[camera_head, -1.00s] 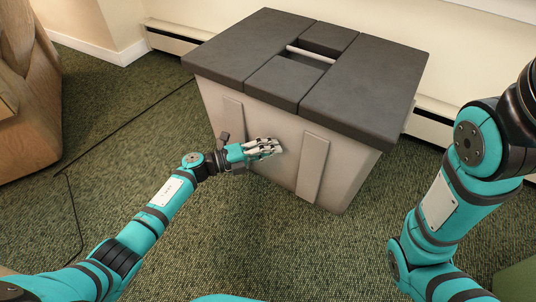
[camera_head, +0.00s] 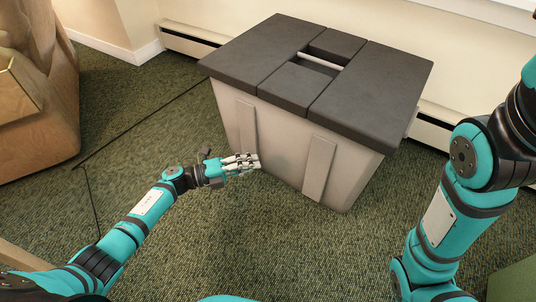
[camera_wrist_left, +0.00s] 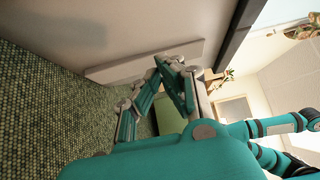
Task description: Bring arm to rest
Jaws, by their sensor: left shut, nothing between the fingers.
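My left gripper (camera_head: 243,162) is shut and empty. Its pale fingers point right, in front of the lower front wall of a big grey bin (camera_head: 272,148), seemingly apart from it. In the left wrist view the closed fingers (camera_wrist_left: 158,75) show before the bin's grey wall and raised strip (camera_wrist_left: 140,62). My right arm rises along the right edge of the head view and leaves the frame, so its gripper is hidden. The bin has a dark lid (camera_head: 375,85) with an opening (camera_head: 322,64), where a pale strip shows low inside.
Green carpet (camera_head: 250,245) is clear in front of the bin. A wooden piece of furniture (camera_head: 35,110) stands at the left, with a thin black cable (camera_head: 130,128) on the floor between. A baseboard heater (camera_head: 433,130) runs along the wall behind.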

